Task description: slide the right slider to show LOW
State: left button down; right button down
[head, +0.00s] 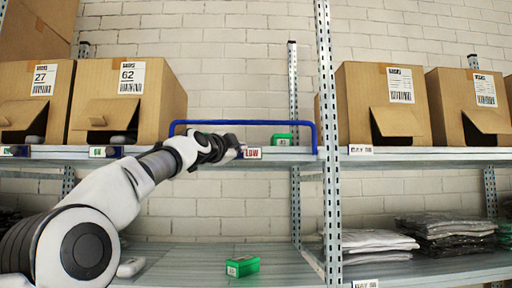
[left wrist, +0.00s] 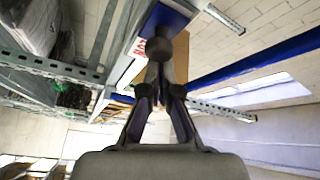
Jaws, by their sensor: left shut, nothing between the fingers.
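A label with red LOW lettering (head: 252,153) shows on the front edge of the upper shelf, under the blue rail frame. My left gripper (head: 236,149) is shut and empty, at the left end of this label. The right slider's block is hidden or cannot be told apart behind my gripper. In the left wrist view the shut fingers (left wrist: 158,52) are close to the shelf edge. Red lettering shows just left of them, with a dark blue part above. I cannot tell whether the fingertips touch the slider. My right gripper is not in view.
Two more sliders, a middle one (head: 115,151) and a left one (head: 20,151), sit on the same shelf edge, with green labels beside them. The blue rail (head: 250,122) rises above the shelf. A green box (head: 242,266) lies on the lower shelf. A metal upright (head: 327,120) stands to the right.

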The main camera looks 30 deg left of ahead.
pick_arm(q)
jog(key=s+d+b, duration=0.4)
jog(key=s, duration=0.4)
jog(key=shift+s+r+b, duration=0.15)
jog(key=shift+s+b, duration=0.05)
jog(key=shift+b, duration=0.2)
jog(key=shift+s+a, duration=0.1)
jog(key=shift+a, duration=0.05)
